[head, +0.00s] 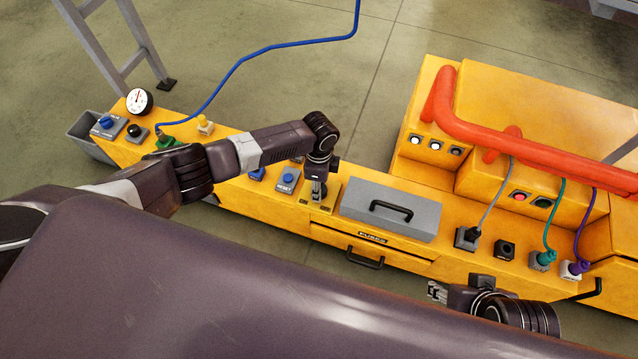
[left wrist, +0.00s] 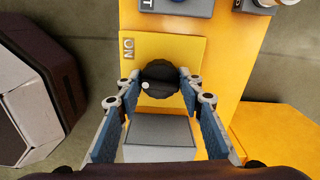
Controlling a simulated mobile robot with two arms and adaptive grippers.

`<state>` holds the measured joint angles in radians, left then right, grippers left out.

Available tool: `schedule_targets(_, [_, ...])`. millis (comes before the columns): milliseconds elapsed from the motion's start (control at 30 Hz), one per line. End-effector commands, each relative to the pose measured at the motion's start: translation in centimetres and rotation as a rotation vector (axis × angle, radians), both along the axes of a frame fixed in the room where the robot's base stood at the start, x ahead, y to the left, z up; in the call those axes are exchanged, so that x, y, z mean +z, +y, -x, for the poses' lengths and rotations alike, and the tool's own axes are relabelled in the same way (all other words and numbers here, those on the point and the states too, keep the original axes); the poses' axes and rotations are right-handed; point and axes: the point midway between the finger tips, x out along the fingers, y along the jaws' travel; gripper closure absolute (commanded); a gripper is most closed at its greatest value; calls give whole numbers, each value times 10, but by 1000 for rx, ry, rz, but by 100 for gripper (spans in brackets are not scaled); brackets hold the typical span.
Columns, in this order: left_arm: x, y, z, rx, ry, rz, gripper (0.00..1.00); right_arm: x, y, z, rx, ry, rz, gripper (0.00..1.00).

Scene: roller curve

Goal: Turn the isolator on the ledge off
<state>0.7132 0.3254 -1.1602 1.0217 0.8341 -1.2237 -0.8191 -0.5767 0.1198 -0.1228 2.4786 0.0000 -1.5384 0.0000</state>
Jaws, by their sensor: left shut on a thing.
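The isolator shows in the left wrist view as a yellow plate (left wrist: 190,50) with a black round knob (left wrist: 160,78) that bears a white dot. An "ON" label (left wrist: 128,48) is at the plate's left; no other label is readable. My left gripper (left wrist: 160,92) is shut on the knob, with a finger on each side. In the head view my left gripper (head: 318,194) points down at the yellow ledge (head: 255,195), and it and the arm hide most of the isolator. My right gripper (head: 437,291) is in front of the ledge, apart from it; its finger gap is unclear.
A blue reset button (head: 287,178) is just left of the isolator, and a grey lidded box (head: 390,208) is to its right. Sockets with plugged cables (head: 543,260) and an orange pipe (head: 520,150) are farther right. A gauge (head: 139,101) stands at the far left.

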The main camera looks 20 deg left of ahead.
Motion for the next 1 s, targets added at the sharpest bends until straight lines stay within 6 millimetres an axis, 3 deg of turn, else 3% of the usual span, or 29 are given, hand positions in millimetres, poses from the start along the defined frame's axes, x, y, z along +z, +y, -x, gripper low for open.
schedule_targets(33, [2, 1, 2, 29, 5, -3, 89, 1, -4, 15, -5, 59, 12, 60])
schedule_targets(400, [2, 0, 3, 294, 5, -3, 89, 22, -3, 11, -3, 44, 9, 60])
schedule_targets(600, [2, 0, 3, 483, 5, -2, 89, -32, 0, 0, -1, 75, 10, 60])
schedule_targets(1000, [1, 0, 3, 777, 4, -3, 89, -91, 1, -2, 5, 102, 11, 60])
